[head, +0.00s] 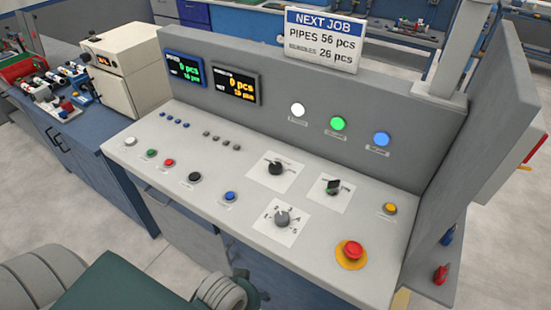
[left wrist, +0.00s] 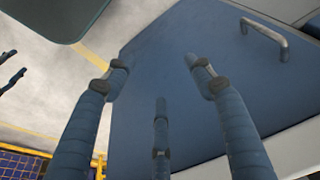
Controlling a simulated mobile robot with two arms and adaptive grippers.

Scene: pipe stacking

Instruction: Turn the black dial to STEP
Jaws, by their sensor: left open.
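Two black dials are on the sloped grey control panel (head: 345,257) in the head view. One black dial (head: 276,168) sits on a white plate near the middle; the other, a black dial with a green mark (head: 333,187), sits on a white plate to its right. Their small labels are too blurred to read, so I cannot tell which has STEP. My left gripper (left wrist: 157,80) shows in the left wrist view, its fingers spread and empty in front of a blue cabinet front (left wrist: 165,45). It is away from the dials. My right gripper is not in view.
A grey numbered dial (head: 282,217) sits below the black dials. A red emergency button (head: 352,252) and yellow button (head: 390,208) are at right. Several small buttons line the left side. A sign (head: 323,40) and displays (head: 237,86) stand behind. A grey side wall (head: 480,150) bounds the right.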

